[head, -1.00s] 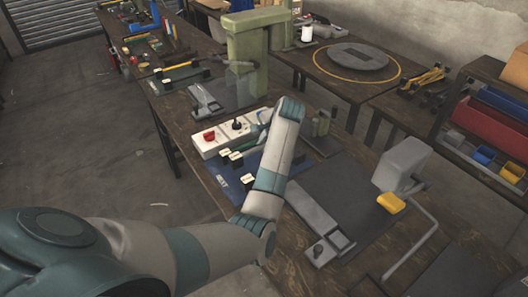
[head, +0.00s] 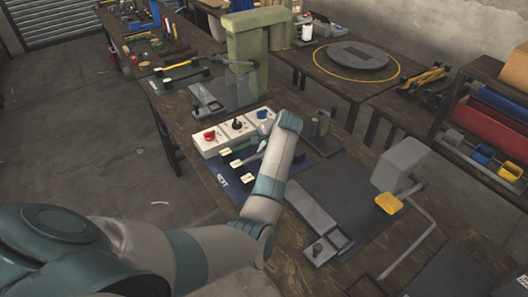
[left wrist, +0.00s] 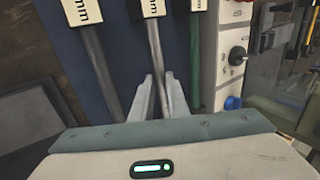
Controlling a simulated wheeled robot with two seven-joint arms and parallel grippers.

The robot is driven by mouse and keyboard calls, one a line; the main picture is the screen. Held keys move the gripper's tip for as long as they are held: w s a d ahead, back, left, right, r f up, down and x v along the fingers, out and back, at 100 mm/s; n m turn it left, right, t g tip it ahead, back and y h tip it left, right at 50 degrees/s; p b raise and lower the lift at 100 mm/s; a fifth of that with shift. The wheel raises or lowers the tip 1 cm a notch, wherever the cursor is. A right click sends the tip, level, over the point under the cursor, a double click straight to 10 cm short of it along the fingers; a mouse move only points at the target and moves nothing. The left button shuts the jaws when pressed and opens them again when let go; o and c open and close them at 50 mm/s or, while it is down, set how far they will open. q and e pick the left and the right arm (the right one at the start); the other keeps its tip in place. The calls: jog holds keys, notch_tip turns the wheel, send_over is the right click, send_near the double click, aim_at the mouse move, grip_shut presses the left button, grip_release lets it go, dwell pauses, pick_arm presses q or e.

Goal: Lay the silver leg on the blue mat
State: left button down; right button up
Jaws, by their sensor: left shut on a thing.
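The blue mat (head: 222,180) lies on the bench and shows dark blue in the left wrist view (left wrist: 118,50). The silver leg (left wrist: 154,50) lies over it between a dark leg (left wrist: 97,65) and a green leg (left wrist: 195,50), all with white tags. Its tag (head: 236,163) also shows in the head view. My left gripper (left wrist: 159,79) is shut on the silver leg, one finger on each side. In the head view this gripper is mostly hidden by my forearm. I cannot tell whether the leg touches the mat. My right gripper is out of view.
A white control box (head: 235,131) with red, black and blue knobs stands along the mat's far side. A green press (head: 247,50) stands behind it. A dark grey plate (head: 335,200) and a grey press with a yellow pad (head: 389,203) are at the right.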

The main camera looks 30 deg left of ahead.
pick_arm(q)
jog(key=c, duration=1.7)
grip_release()
jog(key=shift+f, duration=0.1)
jog(key=b+v, duration=0.1)
jog(key=v, duration=1.1)
jog(key=shift+b, duration=0.35)
